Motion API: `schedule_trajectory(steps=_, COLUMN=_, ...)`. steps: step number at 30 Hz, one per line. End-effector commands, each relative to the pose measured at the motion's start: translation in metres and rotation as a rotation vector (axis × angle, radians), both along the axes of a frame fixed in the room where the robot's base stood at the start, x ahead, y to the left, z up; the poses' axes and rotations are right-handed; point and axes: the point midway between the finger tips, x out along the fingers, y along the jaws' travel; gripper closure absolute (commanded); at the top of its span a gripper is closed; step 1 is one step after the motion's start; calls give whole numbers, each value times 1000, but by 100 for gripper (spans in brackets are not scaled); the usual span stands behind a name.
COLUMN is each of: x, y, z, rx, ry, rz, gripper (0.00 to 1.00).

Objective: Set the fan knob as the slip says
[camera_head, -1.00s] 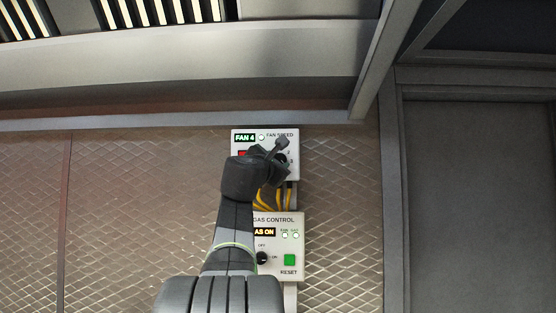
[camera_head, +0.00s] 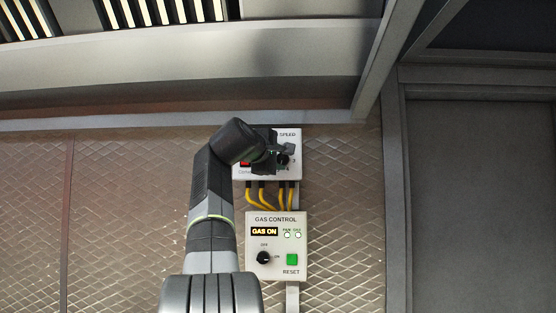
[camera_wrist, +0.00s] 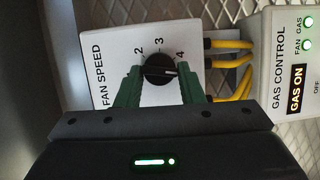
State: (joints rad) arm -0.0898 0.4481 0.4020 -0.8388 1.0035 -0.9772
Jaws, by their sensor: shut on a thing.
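The white fan speed box (camera_head: 294,173) is on the wall in the head view, partly behind my gripper (camera_head: 277,158). In the wrist view the box (camera_wrist: 112,40) appears turned sideways, with 2, 3 and 4 printed around the black fan knob (camera_wrist: 160,72). The green fingers of my gripper (camera_wrist: 160,84) are on both sides of the knob, shut on it. The knob's white line points right in the wrist view, close to the 4; its exact setting is hard to tell. The fan display is hidden behind my arm. No slip is in view.
The gas control box (camera_head: 277,272) is just below, showing GAS ON, with a black knob (camera_head: 263,257) and a green reset button (camera_head: 292,259). Yellow cables (camera_head: 262,196) join the boxes. A metal hood (camera_head: 190,62) overhangs above. Part of a red button (camera_head: 244,165) shows beside my gripper.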

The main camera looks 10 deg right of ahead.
Motion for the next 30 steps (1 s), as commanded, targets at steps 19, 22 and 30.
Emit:
schedule_trajectory(steps=19, x=-2, y=-1, z=5, rx=138, ry=-35, rz=0, gripper=88)
schedule_trajectory(steps=22, x=-2, y=-1, z=5, rx=138, ry=-36, rz=0, gripper=88)
schedule_trajectory(steps=30, x=-1, y=-1, z=4, rx=137, ry=-34, rz=0, gripper=46)
